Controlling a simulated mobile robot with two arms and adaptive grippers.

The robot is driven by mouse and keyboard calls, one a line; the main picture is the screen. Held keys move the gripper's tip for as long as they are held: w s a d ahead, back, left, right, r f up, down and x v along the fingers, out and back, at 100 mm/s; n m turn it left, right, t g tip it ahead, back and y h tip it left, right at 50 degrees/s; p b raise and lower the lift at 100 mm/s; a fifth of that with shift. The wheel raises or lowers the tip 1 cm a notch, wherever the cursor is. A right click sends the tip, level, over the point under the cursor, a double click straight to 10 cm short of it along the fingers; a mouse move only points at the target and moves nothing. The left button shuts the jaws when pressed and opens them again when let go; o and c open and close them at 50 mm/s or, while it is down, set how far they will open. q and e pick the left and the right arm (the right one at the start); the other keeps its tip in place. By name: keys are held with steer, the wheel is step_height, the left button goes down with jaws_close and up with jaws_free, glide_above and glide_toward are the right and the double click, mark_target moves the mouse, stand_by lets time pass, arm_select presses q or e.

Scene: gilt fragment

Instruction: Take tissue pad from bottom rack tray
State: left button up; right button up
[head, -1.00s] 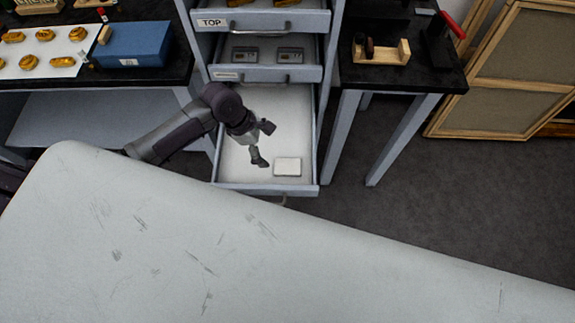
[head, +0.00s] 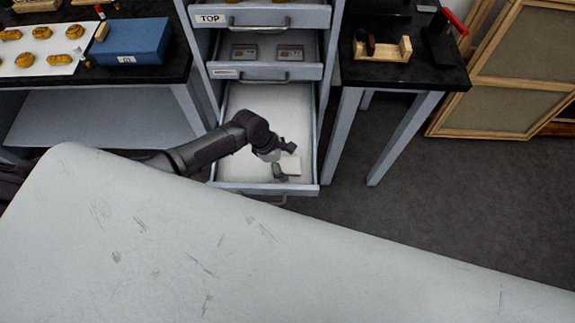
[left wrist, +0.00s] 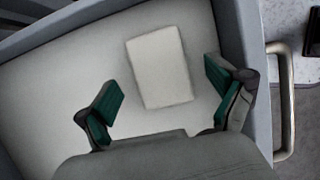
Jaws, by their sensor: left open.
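The white tissue pad (head: 290,165) lies flat in the pulled-out bottom rack tray (head: 240,185), toward its front right. It also shows whole in the left wrist view (left wrist: 160,67), a pale rectangular block on the tray floor. My left gripper (head: 285,160) is over the pad in the head view and covers part of it. In the left wrist view its two green-padded fingers (left wrist: 168,105) are spread wide and empty, with the pad lying ahead of and between them. No touch with the pad shows. My right gripper is not in view.
The middle tray (head: 265,72) holds two small grey items, and the TOP tray (head: 265,18) is above it; both are pulled out over the bottom tray's rear. The bottom tray's handle (left wrist: 284,100) is on its front. Black tables stand on both sides.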

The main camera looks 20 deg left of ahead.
arm_select(q)
steer(key=shift+d+f, duration=0.1)
steer(key=shift+f, duration=0.2)
steer(key=c, duration=0.9)
steer(key=shift+r, duration=0.1)
